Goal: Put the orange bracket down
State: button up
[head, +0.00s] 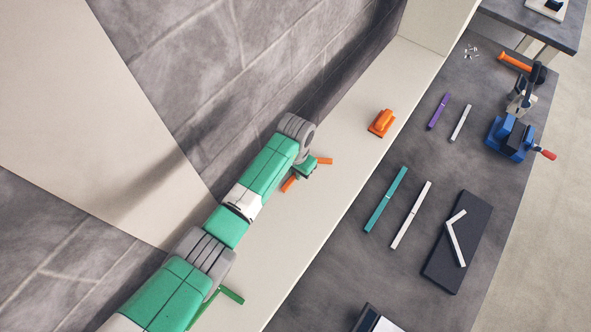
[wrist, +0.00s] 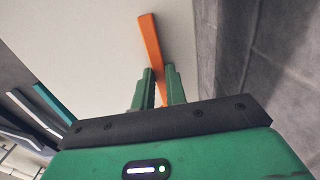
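The orange bracket (head: 325,161) shows on both sides of my gripper (head: 308,169) in the head view, over the pale shelf (head: 330,205); its middle is hidden by the gripper. In the wrist view, one orange arm of the bracket (wrist: 150,42) runs up from between the two green fingers (wrist: 161,88), and a sliver shows lower between them. The fingers look closed on it. Whether the bracket touches the shelf or hangs just above it, I cannot tell.
An orange tool-like object (head: 382,122) stands farther along the shelf. A green bracket (head: 230,295) lies near, partly behind my arm. A grey wall borders the shelf on the left. The dark bench (head: 345,270) holds strips, a white bracket (head: 452,240) on a black block and a blue vise (head: 510,137).

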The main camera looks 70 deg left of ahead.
jog(key=o, duration=0.4)
jog(key=shift+o, duration=0.2)
notch_tip(320, 180, up, 12)
jog(key=p, duration=0.1)
jog(key=shift+r+p, duration=0.15)
jog(key=shift+p, duration=0.15)
